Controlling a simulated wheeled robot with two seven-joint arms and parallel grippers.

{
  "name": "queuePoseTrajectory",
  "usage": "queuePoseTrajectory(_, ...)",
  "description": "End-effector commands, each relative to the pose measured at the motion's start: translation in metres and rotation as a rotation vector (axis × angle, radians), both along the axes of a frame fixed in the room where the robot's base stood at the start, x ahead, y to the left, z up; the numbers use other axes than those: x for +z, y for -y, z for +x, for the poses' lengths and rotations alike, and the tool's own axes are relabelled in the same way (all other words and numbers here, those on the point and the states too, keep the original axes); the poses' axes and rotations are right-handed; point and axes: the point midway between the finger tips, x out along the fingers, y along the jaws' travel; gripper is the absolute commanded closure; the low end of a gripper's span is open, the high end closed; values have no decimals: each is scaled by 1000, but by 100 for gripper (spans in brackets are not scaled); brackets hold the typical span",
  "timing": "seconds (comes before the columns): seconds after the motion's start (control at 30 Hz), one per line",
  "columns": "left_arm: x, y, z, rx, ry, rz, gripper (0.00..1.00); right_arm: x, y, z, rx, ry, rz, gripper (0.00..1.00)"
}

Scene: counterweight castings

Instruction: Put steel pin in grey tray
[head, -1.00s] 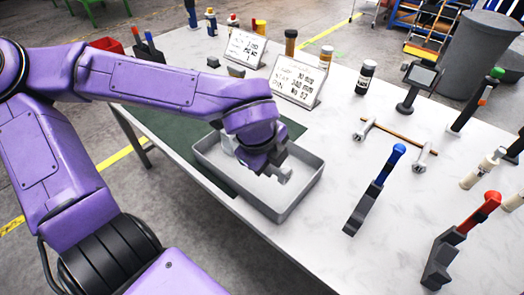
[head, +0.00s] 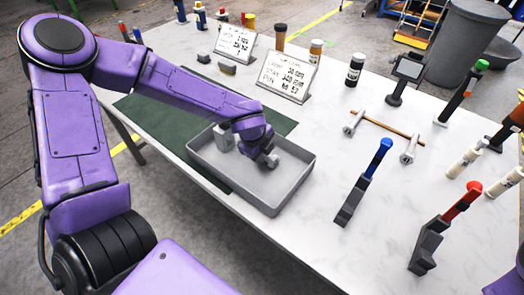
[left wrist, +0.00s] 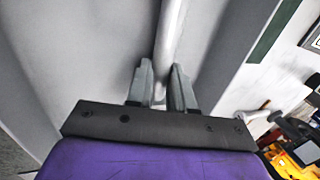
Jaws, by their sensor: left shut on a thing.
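The grey tray (head: 240,198) stands on the near left part of the table, partly on a dark green mat. My left gripper (head: 270,161) is over the inside of the tray, pointing down, with the tips low between its walls. In the left wrist view the gripper (left wrist: 160,88) is shut on the steel pin (left wrist: 171,35), a plain light-grey rod between its two fingers. The tray's grey surface (left wrist: 95,45) fills the background there. The pin is hard to make out in the head view. I cannot tell whether it touches the tray floor. My right gripper is not in view.
A pale grey block (head: 222,138) is at the tray's far left corner. Two sign cards (head: 287,75) stand behind the tray. White tabletop lies clear between the tray and the blue-topped tool.

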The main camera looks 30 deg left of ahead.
Motion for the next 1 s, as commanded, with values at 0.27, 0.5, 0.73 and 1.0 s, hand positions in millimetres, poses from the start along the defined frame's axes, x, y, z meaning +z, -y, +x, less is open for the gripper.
queuePoseTrajectory(0.27, -4, 0, 0, 1, 0, 0, 68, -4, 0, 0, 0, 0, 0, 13)
queuePoseTrajectory(0.5, -4, 0, -1, 1, -3, 0, 53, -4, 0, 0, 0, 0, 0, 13)
queuePoseTrajectory(0.73, -3, 0, -2, 1, -6, 0, 53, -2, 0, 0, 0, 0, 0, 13)
queuePoseTrajectory(1.0, 45, 0, -13, 3, 5, -4, 53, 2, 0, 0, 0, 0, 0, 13)
